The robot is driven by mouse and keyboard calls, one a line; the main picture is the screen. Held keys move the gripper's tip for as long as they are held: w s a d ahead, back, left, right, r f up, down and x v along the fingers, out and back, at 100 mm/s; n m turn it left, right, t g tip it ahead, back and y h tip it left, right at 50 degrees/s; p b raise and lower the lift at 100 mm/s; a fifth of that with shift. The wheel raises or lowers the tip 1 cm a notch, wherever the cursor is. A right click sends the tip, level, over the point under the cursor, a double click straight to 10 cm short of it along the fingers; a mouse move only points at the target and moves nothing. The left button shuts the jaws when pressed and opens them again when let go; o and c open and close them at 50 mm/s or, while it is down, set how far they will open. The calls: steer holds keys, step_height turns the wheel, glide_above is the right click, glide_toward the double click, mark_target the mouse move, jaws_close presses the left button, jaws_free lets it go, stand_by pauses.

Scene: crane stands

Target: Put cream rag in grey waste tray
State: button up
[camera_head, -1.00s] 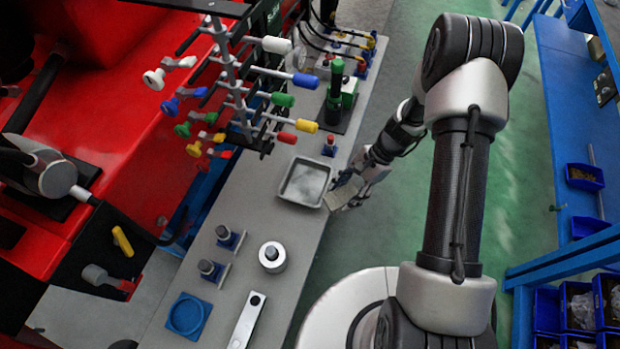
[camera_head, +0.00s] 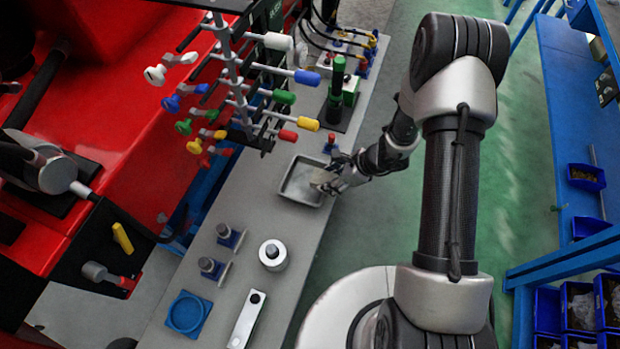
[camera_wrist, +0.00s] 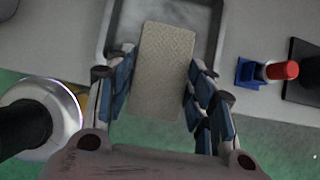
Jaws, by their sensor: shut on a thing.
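The cream rag (camera_wrist: 162,72) is a flat, textured rectangle held between the fingers of my gripper (camera_wrist: 156,90) in the wrist view. Its far end lies over the grey waste tray (camera_wrist: 109,30), and its near end reaches past the tray's near rim. In the head view my gripper (camera_head: 328,182) is over the right side of the tray (camera_head: 291,192), which is shallow with a raised rim. The rag is hard to make out there, as the fingers cover most of it. I cannot tell its exact height above the tray.
A small red-topped part in a blue holder (camera_head: 331,142) stands just behind the tray. A rack of coloured handles (camera_head: 245,90) rises behind and to the left.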

mark_target(315, 175)
steer(key=a, duration=0.2)
steer(key=w+a, duration=0.1)
steer(key=a, duration=0.1)
steer(key=w+a, duration=0.1)
steer(key=a, duration=0.1)
steer(key=shift+w+a+f, duration=0.1)
steer(key=shift+w+a, duration=0.1)
steer(key=shift+a, duration=0.05)
steer(key=shift+f+b, duration=0.75)
steer(key=shift+f, duration=0.9)
steer(key=shift+f, duration=0.2)
steer(key=o, duration=1)
steer(key=shift+o, duration=0.2)
steer(key=shift+r, duration=0.15)
steer(key=shift+r, duration=0.2)
steer(key=p+v, duration=0.3)
steer(key=v, duration=0.8)
steer(key=shift+s+d+r, duration=0.15)
steer(key=shift+d+r, duration=0.15)
